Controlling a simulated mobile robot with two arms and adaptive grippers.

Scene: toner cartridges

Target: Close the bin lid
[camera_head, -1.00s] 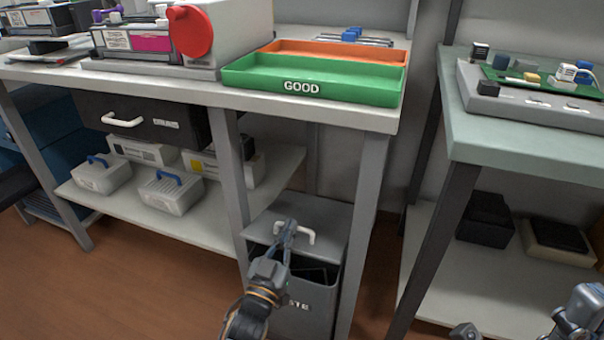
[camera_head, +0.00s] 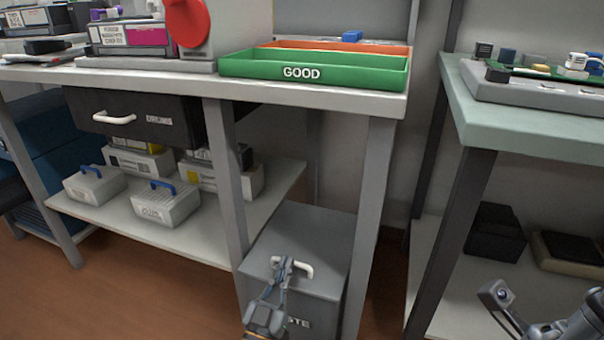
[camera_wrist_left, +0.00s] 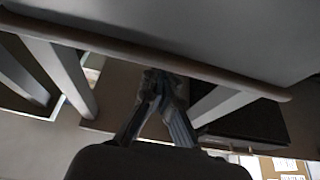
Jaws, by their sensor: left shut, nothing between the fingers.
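The grey waste bin (camera_head: 325,322) stands under the bench, with part of its "STE" lettering showing. Its grey lid (camera_head: 310,230) lies down over the top, and I see no dark opening at the front. The lid has a white handle (camera_head: 304,268). My left gripper (camera_head: 279,270) is shut and empty, with its fingertips at the left part of the handle; whether they touch is unclear. In the left wrist view, its closed fingers (camera_wrist_left: 158,92) show in the middle. Part of my right arm shows at the lower right, but its finger opening is unclear.
Bench legs (camera_head: 367,230) stand close on both sides of the bin. A green tray (camera_head: 315,73) marked GOOD sits on the bench above. A lower shelf (camera_head: 215,225) with several cartridge boxes is to the left. A second bench (camera_head: 530,125) stands at the right.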

